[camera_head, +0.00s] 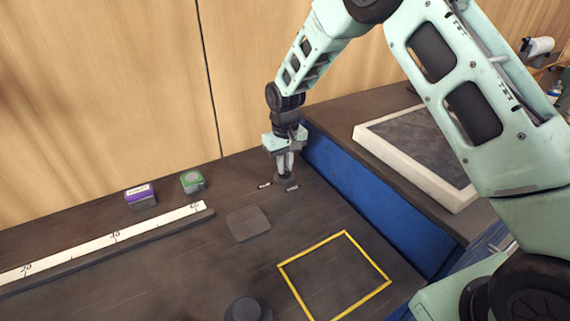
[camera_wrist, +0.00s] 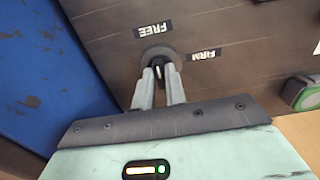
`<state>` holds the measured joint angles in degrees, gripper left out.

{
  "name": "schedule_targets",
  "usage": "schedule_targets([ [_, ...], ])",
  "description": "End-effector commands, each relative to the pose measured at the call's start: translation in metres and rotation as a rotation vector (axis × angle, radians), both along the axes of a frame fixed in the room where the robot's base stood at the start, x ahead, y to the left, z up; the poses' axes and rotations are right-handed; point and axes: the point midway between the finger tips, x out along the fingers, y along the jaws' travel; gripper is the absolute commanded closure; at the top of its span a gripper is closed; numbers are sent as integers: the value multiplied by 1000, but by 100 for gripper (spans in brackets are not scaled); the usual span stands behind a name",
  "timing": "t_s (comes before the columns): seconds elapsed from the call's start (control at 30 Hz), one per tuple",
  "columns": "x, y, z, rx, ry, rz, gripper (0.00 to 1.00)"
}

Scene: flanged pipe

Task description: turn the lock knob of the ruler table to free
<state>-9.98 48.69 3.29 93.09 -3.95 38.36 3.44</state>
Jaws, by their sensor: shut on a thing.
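The lock knob (camera_wrist: 158,52) is a dark round knob on the dark table top, near the far right corner in the head view (camera_head: 285,178). My gripper (camera_wrist: 160,74) points down at it, its two grey fingers shut on the knob's narrow raised grip. In the head view my gripper (camera_head: 285,168) partly covers the knob. A FREE label (camera_wrist: 154,28) and a FIRM label (camera_wrist: 205,54) lie beside the knob. The knob's exact pointing direction is hard to tell between the fingers.
A long white ruler (camera_head: 115,237) lies at the left, with a purple box (camera_head: 140,196) and a green tape measure (camera_head: 192,181) behind it. A grey pad (camera_head: 248,223) and yellow square outline (camera_head: 335,275) lie nearer. A blue panel (camera_head: 365,195) rises to the right.

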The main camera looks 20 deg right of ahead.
Motion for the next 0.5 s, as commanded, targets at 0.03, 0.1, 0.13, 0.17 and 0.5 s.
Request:
schedule_targets([
  [0.03,1,0,1,-1,-2,6,100],
  [0.1,1,0,1,-1,-2,8,100],
  [0.13,1,0,1,-1,-2,8,100],
  [0.17,1,0,1,-1,-2,9,100],
  [0.5,1,0,1,-1,-2,7,65],
])
